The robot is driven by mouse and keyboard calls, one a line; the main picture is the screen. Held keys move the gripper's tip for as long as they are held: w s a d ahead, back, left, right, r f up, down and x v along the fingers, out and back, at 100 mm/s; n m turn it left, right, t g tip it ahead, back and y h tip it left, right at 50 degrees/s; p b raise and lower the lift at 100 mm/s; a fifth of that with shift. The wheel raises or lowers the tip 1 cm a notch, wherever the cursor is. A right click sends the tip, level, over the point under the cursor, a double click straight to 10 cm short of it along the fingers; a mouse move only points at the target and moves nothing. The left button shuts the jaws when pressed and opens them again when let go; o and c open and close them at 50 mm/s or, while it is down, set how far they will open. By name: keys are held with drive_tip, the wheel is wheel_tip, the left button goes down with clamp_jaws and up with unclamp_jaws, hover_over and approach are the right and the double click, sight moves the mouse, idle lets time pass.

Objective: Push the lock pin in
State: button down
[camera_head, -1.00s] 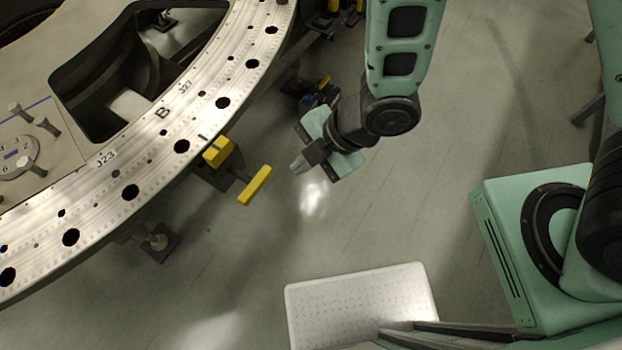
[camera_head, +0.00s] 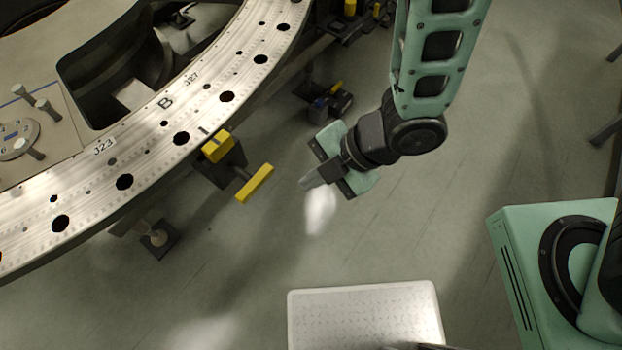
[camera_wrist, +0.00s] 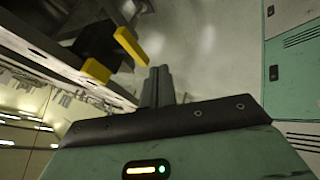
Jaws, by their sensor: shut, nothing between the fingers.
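The lock pin appears to be the yellow-handled part at the outer edge of the turret plate (camera_head: 148,128). It has a dark body with a yellow block (camera_head: 217,146) and a yellow bar handle (camera_head: 255,183) standing out from the plate on a short rod. In the wrist view the yellow bar (camera_wrist: 131,46) is just ahead of my fingertips, up and to the left. My gripper (camera_head: 306,184) is shut and empty. It is to the right of the yellow bar, with a gap between them. Its shut fingers also show in the wrist view (camera_wrist: 158,75).
A white perforated panel (camera_head: 365,312) is at the bottom centre. Another dark fixture with a yellow part (camera_head: 330,102) stands beyond my gripper. A support foot (camera_head: 157,240) is below the plate's edge. The grey floor between the plate and the panel is clear.

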sight(254, 177)
drive_tip(key=w+a+f+b, duration=0.2)
drive_tip(key=a+f, duration=0.5)
drive_tip(key=a, duration=0.1)
drive_tip(key=shift+w+b, duration=0.35)
drive_tip(key=shift+w, duration=0.05)
drive_tip(key=shift+a, duration=0.1)
drive_tip(key=shift+w+a+p, duration=0.35)
drive_tip(key=shift+w+a, duration=0.9)
drive_tip(key=shift+a, duration=0.2)
